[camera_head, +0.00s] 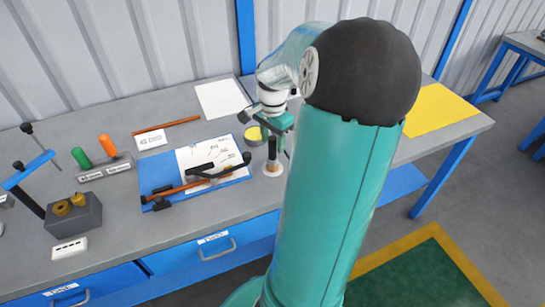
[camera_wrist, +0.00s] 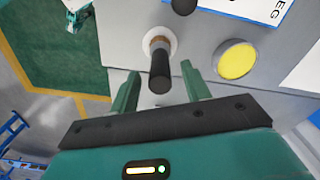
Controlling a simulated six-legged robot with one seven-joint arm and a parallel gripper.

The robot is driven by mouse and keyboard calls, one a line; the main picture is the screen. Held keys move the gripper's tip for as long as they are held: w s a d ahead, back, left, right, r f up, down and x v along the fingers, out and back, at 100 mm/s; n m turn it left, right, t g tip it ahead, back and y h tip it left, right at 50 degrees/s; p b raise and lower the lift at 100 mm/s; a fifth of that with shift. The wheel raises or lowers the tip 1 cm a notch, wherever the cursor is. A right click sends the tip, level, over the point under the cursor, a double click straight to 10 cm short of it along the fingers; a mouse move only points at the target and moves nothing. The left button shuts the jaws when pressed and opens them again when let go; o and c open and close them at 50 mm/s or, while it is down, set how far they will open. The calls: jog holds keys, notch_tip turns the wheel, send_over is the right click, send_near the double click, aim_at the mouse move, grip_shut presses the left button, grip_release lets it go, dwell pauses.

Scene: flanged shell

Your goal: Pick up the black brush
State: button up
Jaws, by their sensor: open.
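The black brush (camera_head: 272,150) stands upright on a small round white base (camera_head: 273,170) on the grey bench. In the wrist view, its dark handle (camera_wrist: 160,72) points up towards the camera, with a tan band near the white disc (camera_wrist: 168,32). My gripper (camera_head: 275,125) is above the brush in the head view. In the wrist view, my gripper (camera_wrist: 161,78) is open, with one green finger on each side of the handle. Gaps show between the handle and both fingers. The bristles cannot be made out.
A yellow round piece (camera_wrist: 237,60) lies close to the brush. A blue board (camera_head: 160,172) with a white sheet and an orange-and-black tool is to the left. A grey block (camera_head: 75,215) and a holder with green and orange handles (camera_head: 105,168) stand further left.

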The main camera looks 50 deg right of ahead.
grip_shut()
dwell(0.3)
